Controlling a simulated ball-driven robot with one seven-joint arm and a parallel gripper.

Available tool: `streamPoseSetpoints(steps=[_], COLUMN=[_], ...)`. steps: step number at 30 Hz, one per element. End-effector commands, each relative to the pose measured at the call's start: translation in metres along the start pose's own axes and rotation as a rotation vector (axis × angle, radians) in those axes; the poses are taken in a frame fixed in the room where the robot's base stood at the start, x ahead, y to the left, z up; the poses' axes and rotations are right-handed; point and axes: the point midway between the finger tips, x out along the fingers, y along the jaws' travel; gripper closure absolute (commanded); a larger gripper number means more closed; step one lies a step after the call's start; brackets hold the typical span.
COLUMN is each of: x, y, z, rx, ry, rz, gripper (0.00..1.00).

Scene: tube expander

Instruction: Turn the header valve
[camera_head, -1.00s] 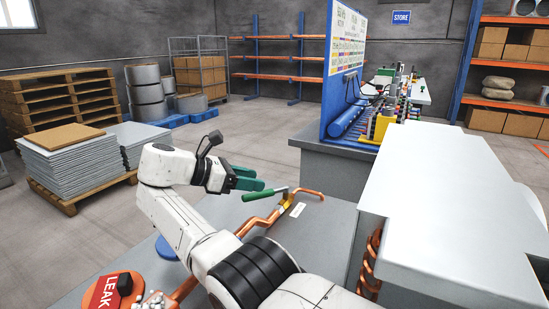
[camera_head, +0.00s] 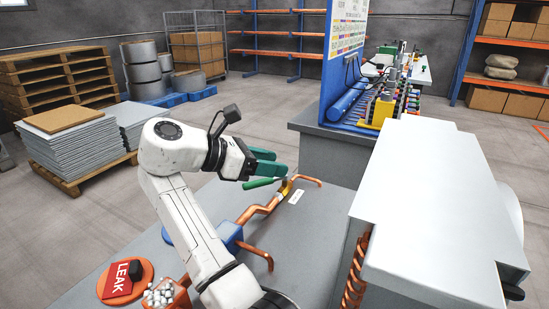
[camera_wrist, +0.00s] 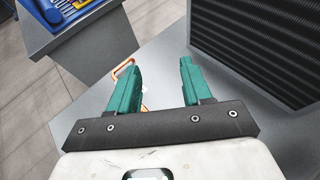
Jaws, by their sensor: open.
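The header valve has a green lever handle (camera_head: 260,183) and a yellow body (camera_head: 284,188). It sits on a bent copper pipe (camera_head: 262,209) above the grey bench, with a small white label beside it. My gripper (camera_head: 281,164) has green fingers, spread apart and empty. In the head view the fingers appear just above the handle, close to it; I cannot tell if they touch. In the wrist view my gripper (camera_wrist: 160,67) has nothing between its fingertips. Part of the copper pipe (camera_wrist: 123,67) shows beside the left finger there; the handle cannot be made out.
A large grey-white unit (camera_head: 440,210) with copper coils stands right of the valve. A red LEAK sign (camera_head: 117,279) on an orange disc is at the bench's front left. A blue panel (camera_head: 343,60) stands behind. Bare bench lies around the pipe.

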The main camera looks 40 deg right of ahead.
Motion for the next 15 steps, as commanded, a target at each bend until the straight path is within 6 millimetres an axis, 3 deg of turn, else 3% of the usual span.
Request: streamPoseSetpoints(steps=[6,15], x=[-0.001,-0.002], y=[-0.019,-0.024], z=[0.009,0.011], rx=[0.0,0.0], ry=[0.0,0.0], rz=[0.0,0.0], gripper=[0.51,0.51])
